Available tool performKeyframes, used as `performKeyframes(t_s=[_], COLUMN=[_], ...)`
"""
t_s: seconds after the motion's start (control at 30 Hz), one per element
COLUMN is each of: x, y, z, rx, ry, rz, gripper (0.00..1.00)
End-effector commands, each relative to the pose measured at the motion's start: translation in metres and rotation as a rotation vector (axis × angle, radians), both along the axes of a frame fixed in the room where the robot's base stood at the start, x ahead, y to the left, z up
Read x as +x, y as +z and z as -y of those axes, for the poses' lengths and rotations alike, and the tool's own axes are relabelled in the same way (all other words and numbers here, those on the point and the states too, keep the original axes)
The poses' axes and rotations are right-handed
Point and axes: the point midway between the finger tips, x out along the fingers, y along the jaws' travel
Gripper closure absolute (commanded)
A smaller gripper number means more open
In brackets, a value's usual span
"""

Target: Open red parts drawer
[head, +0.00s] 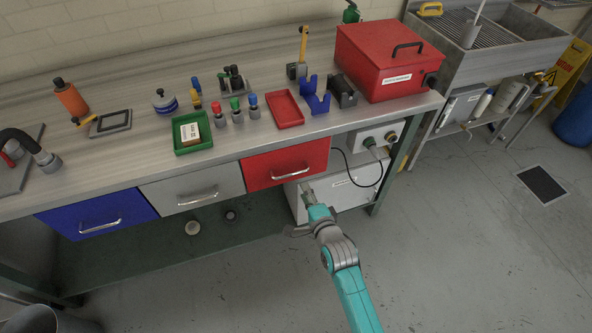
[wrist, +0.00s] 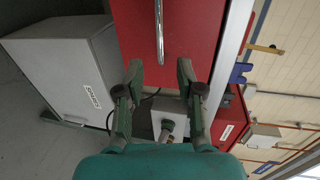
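The red parts drawer (head: 286,160) is under the workbench's front edge in the head view and looks shut, flush with the grey drawer beside it. Its metal bar handle (head: 291,173) runs across its front. In the wrist view the red drawer front (wrist: 190,30) fills the upper middle, with the handle (wrist: 159,32) seen upright on it. My gripper (wrist: 160,70) is open and empty, with one finger to each side of the handle's line. The handle lies ahead of the fingertips, apart from them. In the head view my gripper (head: 306,188) is just below and right of the handle.
A grey drawer (head: 194,187) and a blue drawer (head: 97,213) are to the left. A white labelled box (head: 340,197) and a connector box (head: 378,138) with a cable are under the bench at right. A red case (head: 390,62) stands on top. The floor in front is clear.

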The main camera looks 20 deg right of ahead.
Motion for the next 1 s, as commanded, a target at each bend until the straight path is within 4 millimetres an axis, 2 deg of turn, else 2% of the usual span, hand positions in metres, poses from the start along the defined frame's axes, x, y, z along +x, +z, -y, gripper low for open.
performKeyframes(t_s=[0.17,0.6,0.8,1.0], x=[0.018,0.085,0.1,0.103], y=[-0.003,-0.017,-0.021,-0.022], z=[0.0,0.0,0.0,0.0], rx=[-0.001,-0.003,-0.003,-0.003], ry=[0.0,0.001,0.001,0.001], rz=[0.001,0.001,0.001,0.0], gripper=[0.63,0.63,0.63,0.63])
